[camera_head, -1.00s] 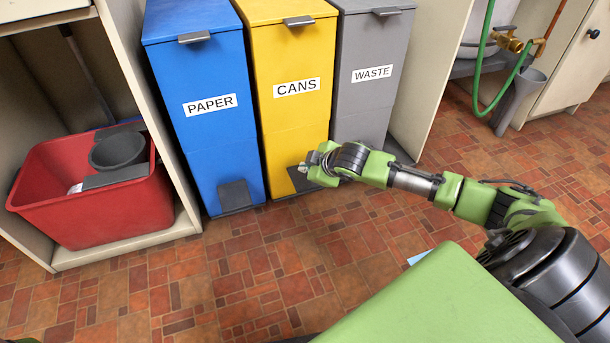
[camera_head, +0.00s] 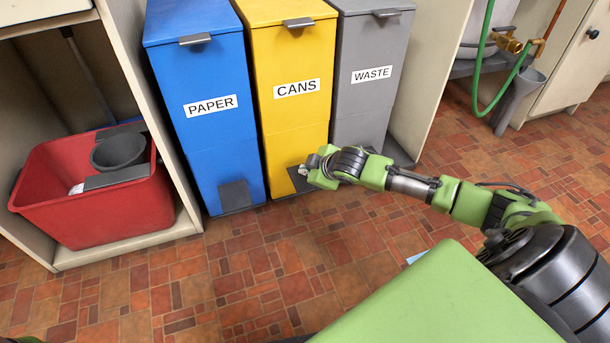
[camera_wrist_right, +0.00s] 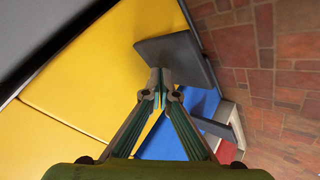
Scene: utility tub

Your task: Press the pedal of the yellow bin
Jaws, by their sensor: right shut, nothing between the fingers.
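The yellow bin (camera_head: 293,95), labelled CANS, stands between the blue and grey bins with its lid down. Its dark pedal (camera_head: 296,179) sticks out at the bottom front, partly hidden behind my right gripper (camera_head: 305,170) in the head view. In the right wrist view the yellow bin (camera_wrist_right: 85,85) fills the left and the pedal (camera_wrist_right: 180,58) lies just beyond the fingertips. My right gripper (camera_wrist_right: 161,84) is shut and empty. Its tips overlap the pedal's edge in the picture; I cannot tell whether they touch. My left gripper is not in view.
The blue PAPER bin (camera_head: 203,110) stands left, the grey WASTE bin (camera_head: 370,75) right. A red bucket (camera_head: 110,214) sits in an open cabinet at left. A green hose (camera_head: 479,75) hangs at upper right. The tiled floor (camera_head: 220,285) before the bins is clear.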

